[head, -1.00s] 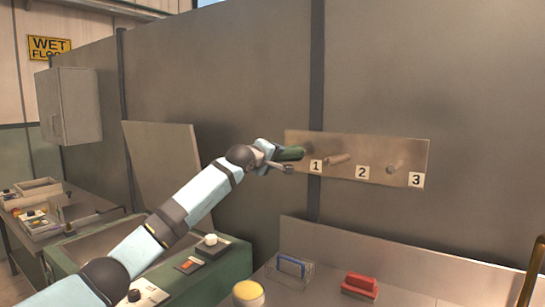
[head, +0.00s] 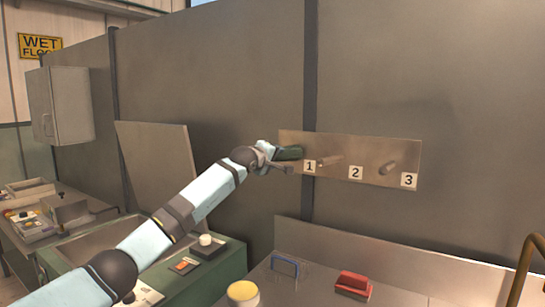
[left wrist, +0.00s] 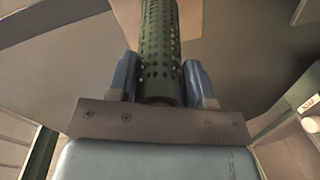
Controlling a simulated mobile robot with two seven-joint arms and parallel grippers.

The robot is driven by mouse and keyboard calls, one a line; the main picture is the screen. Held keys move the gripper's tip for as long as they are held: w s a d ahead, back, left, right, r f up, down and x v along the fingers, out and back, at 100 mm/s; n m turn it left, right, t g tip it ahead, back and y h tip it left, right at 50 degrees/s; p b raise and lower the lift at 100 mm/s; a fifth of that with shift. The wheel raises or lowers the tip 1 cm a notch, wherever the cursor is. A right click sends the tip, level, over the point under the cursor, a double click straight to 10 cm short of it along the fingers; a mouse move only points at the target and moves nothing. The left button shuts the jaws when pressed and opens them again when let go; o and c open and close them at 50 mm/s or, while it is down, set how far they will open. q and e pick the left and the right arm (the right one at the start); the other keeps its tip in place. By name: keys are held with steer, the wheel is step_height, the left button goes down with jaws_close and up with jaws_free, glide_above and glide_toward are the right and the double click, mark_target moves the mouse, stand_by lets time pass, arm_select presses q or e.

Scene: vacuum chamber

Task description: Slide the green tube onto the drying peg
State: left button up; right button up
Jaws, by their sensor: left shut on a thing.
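The green tube (head: 291,153) is perforated, as the left wrist view shows (left wrist: 161,45). My left gripper (head: 270,156) is shut on it; both blue fingers flank it in the left wrist view (left wrist: 163,82). In the head view the tube points right, toward the board, and overlaps its left end near label 1 (head: 309,167). Two bare pegs show: one between labels 1 and 2 (head: 330,160), one between 2 and 3 (head: 388,168). Any peg left of label 1 is hidden, so I cannot tell whether the tube is around one. My right gripper is out of view.
The peg board (head: 345,150) is on the grey wall. Below are a yellow-topped jar (head: 242,293), a blue-handled item (head: 285,266) and a red item (head: 353,283) on a bench. A raised panel (head: 160,165) stands behind my left arm. Space below the board is free.

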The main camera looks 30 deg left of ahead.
arm_select(q)
steer(key=shift+w, duration=0.15)
stand_by(0.3)
steer(key=shift+w, duration=0.15)
steer(key=o, duration=1.2)
steer(key=s, duration=0.4)
steer(key=s+r+b, duration=0.1)
steer(key=s, duration=0.4)
steer(key=s+a+b, duration=0.1)
steer(key=s, duration=0.3)
steer(key=shift+s+r, duration=0.3)
steer(key=shift+f, duration=0.1)
